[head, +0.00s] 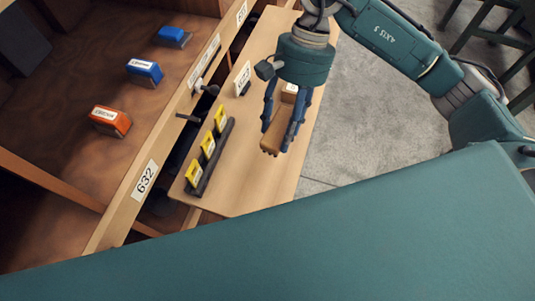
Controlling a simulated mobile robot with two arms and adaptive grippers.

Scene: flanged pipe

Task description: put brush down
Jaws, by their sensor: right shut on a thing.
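A brush (283,111) with a tan, wooden-looking body is between the fingers of my right gripper (284,130). The gripper is shut on it and points down over the light wooden bench top (255,180). I cannot tell whether the brush touches the wood below. Part of the brush is hidden by the blue fingers. My left gripper is not in the picture.
A black rack with several yellow tags (208,147) stands left of the brush. Two blue blocks (146,71) and an orange block (110,121) sit on the brown shelf at left. A label reads 632 (146,179). Bench wood near its front edge is bare.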

